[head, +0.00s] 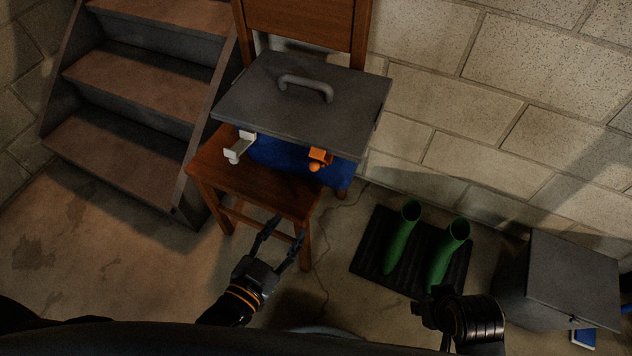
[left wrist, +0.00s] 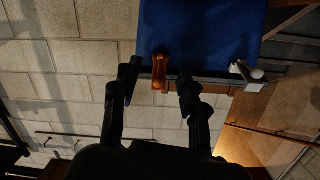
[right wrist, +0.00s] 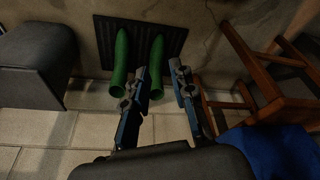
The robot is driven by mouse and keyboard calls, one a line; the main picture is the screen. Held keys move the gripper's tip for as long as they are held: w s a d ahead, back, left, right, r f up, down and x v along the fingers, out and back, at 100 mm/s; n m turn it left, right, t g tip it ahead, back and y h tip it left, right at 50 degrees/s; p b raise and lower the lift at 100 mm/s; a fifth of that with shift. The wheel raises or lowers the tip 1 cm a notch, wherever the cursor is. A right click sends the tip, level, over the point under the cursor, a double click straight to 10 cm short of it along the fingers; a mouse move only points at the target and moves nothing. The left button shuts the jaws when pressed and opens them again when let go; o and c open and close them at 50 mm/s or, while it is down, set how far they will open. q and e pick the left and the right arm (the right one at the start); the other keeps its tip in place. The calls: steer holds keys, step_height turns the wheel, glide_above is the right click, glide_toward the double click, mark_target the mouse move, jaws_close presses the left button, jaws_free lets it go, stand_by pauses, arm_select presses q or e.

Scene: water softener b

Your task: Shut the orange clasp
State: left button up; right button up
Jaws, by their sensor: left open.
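A blue box (head: 290,160) with a dark grey lid (head: 300,105) sits on a wooden chair. The orange clasp (head: 319,158) is on its front, to the right, and juts out from under the lid edge. My left gripper (head: 286,229) is open and empty, short of the chair's front. In the left wrist view the orange clasp (left wrist: 160,71) appears between the two fingertips (left wrist: 158,73), with no contact visible. A white clasp (head: 239,148) juts out at the box's left front. My right gripper (right wrist: 160,70) is open and empty, low at the right.
The wooden chair (head: 215,165) carries the box. Wooden stairs (head: 125,150) rise at the left. Green boots (head: 403,238) stand on a black mat (head: 372,243), with a dark grey bin (head: 570,275) to their right. A block wall is behind.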

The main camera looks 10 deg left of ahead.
arm_select(q)
steer(key=t+b, duration=0.1)
steer(key=t, duration=0.1)
glide_toward(312, 170)
steer(key=a+v, duration=0.1)
steer(key=v, duration=0.2)
steer(key=shift+h, duration=0.3)
steer(key=b+x, duration=0.2)
steer(key=x, duration=1.1)
steer(key=shift+d+f, duration=0.2)
steer(key=shift+w+d, duration=0.25)
steer(key=shift+w, duration=0.3)
jaws_close()
arm_select(e)
steer(key=w+a+r+t+y, duration=0.1)
steer(key=w+a+r+t, duration=0.2)
steer(key=w+r+t, duration=0.2)
steer(key=w+r, duration=0.2)
steer(key=w, duration=0.1)
steer(key=shift+w+t, duration=0.2)
steer(key=shift+t, duration=0.2)
